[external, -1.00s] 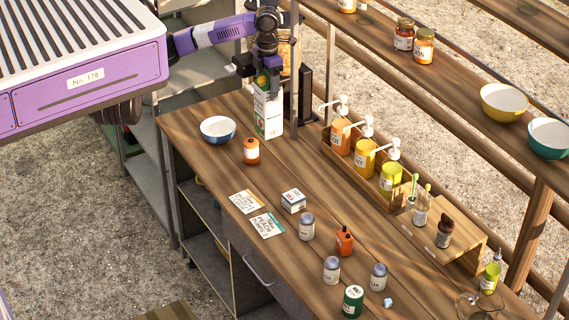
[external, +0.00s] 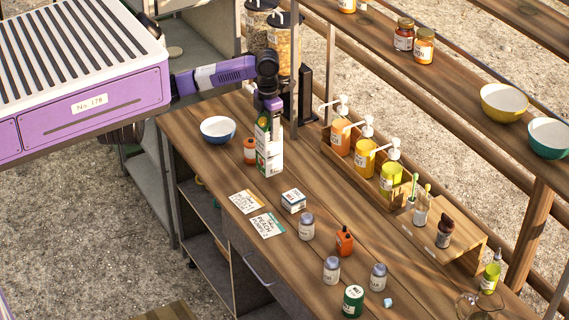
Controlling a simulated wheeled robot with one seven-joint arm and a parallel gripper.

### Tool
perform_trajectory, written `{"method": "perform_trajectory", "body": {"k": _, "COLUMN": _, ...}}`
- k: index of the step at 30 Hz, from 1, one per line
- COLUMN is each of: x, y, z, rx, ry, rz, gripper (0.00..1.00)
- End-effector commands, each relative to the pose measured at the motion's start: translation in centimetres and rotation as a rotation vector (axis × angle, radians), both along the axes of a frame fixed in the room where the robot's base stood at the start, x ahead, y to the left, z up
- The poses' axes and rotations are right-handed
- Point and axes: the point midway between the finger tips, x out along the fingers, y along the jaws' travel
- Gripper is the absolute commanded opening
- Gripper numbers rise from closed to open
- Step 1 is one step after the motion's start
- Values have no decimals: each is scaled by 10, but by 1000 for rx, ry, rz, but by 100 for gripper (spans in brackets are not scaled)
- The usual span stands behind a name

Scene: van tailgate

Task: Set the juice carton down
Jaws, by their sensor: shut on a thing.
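The juice carton (external: 269,162) is white with a green and orange upper part. It stands upright at the left part of the wooden counter (external: 312,185), and its base looks at or very near the counter top. I cannot tell whether it touches. My gripper (external: 268,112) points down from above and is shut on the carton's top. The fingers are small and partly hidden. An orange bottle with a white label (external: 250,150) is just left of the carton, partly close behind it in the view.
A blue-and-white bowl (external: 218,130) stands left of the carton. A rack of pump bottles (external: 364,158) is to the right. Grain dispensers (external: 283,50) stand behind. Packets (external: 267,226), a small box (external: 293,201) and several jars lie nearer the front. Some counter between carton and box is clear.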

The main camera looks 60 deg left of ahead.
Motion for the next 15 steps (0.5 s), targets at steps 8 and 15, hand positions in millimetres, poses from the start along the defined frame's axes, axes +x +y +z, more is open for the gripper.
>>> {"method": "perform_trajectory", "body": {"k": 8, "x": 0, "y": 0, "z": -18, "rx": 0, "ry": -2, "rz": 0, "gripper": 0}}
{"method": "perform_trajectory", "body": {"k": 15, "x": 1, "y": 0, "z": -44, "rx": 0, "ry": -3, "rz": 0, "gripper": 0}}
